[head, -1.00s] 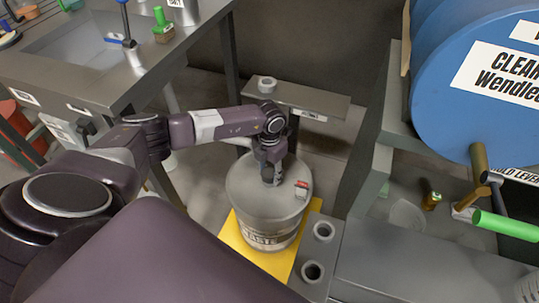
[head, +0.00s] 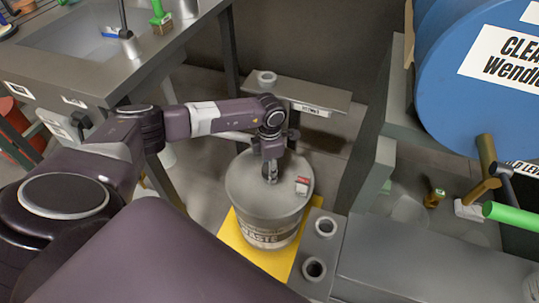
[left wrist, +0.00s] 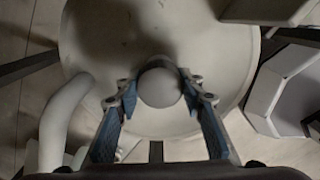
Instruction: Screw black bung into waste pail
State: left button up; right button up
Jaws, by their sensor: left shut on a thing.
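The waste pail (head: 272,239) is a grey pail with a WASTE label. It stands on a yellow mat (head: 241,253), and its round grey lid (head: 245,188) also fills much of the left wrist view (left wrist: 95,45). My left gripper (head: 270,180) points down over the middle of the lid. In the left wrist view, its blue-padded fingers (left wrist: 157,88) are closed on both sides of a small round-topped piece, the bung (left wrist: 160,86), which looks grey there. I cannot tell how deep the bung sits in the lid. My right gripper is out of view.
A small red-and-white item (head: 302,186) is on the lid's right side. A grey stand with ring holders (head: 314,269) is close to the pail's right. A sink bench (head: 140,65) stands left, a low shelf (head: 320,95) behind, a blue drum (head: 480,90) right.

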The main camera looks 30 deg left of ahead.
pick_arm(q)
jog(key=shift+a+m+b, duration=0.2)
jog(key=shift+m+b, duration=0.25)
jog(key=shift+m, duration=0.75)
jog(key=shift+w+m+b, duration=0.1)
jog(key=shift+m+b, duration=0.35)
jog(key=shift+m, duration=0.95)
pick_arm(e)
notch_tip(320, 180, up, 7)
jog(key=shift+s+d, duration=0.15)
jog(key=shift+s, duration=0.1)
pick_arm(q)
jog(key=o, duration=1.1)
jog(key=shift+d, duration=0.1)
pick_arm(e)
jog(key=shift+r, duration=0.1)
